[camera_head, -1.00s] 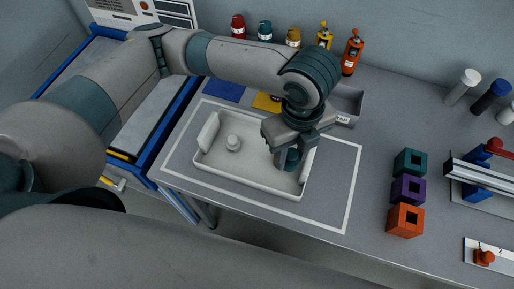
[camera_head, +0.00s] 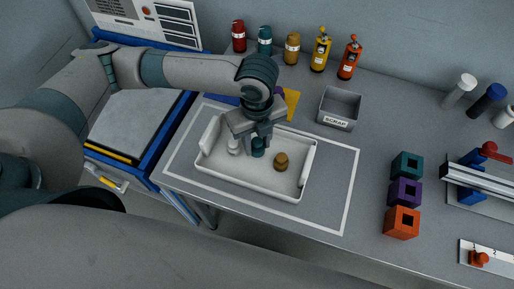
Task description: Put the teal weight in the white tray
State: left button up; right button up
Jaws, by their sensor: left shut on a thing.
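The white tray (camera_head: 250,184) lies inside a white outline on the grey table. My left gripper (camera_head: 258,150) points down into the tray and is shut on the teal weight (camera_head: 258,149). The weight shows low between the fingers, and its upper part is hidden by them. I cannot tell whether it touches the tray floor. A white weight (camera_head: 233,146) stands in the tray just left of the gripper, and a brass weight (camera_head: 281,162) stands to its right. My right gripper is not in view.
A grey scrap bin (camera_head: 339,109) stands behind the tray. Several bottles, including a red one (camera_head: 239,36) and an orange one (camera_head: 350,58), line the back. Teal (camera_head: 406,164), purple (camera_head: 404,191) and orange (camera_head: 402,222) hollow blocks stand to the right. The tray's right part is free.

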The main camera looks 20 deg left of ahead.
aim_at(257, 150)
pick_arm(q)
jog(key=shift+f+p, duration=0.55)
jog(key=shift+f, duration=1.4)
jog(key=shift+f, duration=0.15)
jog(key=o, duration=1.3)
